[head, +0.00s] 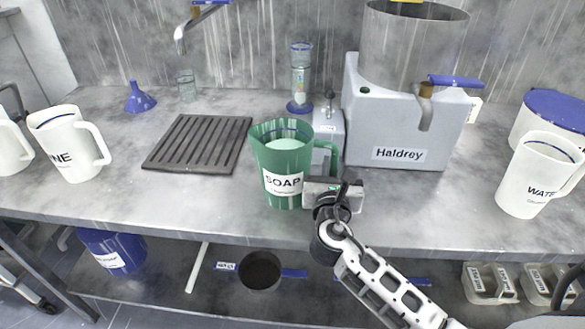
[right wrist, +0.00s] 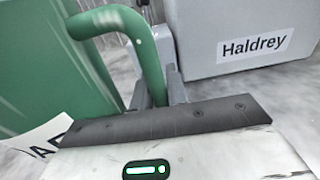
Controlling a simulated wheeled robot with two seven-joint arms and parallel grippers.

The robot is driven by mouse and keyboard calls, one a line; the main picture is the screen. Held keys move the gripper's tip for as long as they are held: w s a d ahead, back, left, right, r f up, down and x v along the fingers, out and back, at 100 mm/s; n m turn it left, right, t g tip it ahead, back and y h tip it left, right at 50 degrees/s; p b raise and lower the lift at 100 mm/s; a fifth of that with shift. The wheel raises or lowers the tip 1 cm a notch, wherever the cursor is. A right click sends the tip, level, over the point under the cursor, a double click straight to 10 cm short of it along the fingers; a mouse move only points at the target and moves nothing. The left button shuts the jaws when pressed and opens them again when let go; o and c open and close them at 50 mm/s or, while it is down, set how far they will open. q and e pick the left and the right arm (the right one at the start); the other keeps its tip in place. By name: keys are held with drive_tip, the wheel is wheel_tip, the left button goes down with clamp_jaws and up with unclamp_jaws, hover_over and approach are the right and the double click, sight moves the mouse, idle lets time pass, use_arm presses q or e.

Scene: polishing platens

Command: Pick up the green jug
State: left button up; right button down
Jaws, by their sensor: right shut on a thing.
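The green jug (head: 276,160), with a white SOAP label and pale contents, stands upright at the front middle of the grey counter; I cannot tell whether its base touches the counter. My right gripper (head: 333,182) is at the right side of the jug, shut on its handle. In the right wrist view the jug's green body (right wrist: 50,75) fills the left side. Its handle (right wrist: 150,60) runs down between the dark fingers (right wrist: 158,92), which are partly hidden by the gripper's front edge. My left gripper is not in view.
A grey Haldrey machine (head: 400,125) stands close behind on the right. A slatted dark rack (head: 198,144) lies left of the jug. White jugs stand at the left (head: 68,145) and right (head: 538,175). A measuring cylinder (head: 301,75) stands behind.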

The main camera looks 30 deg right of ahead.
idle(0.5)
drive_tip(key=shift+r, duration=0.15)
drive_tip(key=shift+r, duration=0.1)
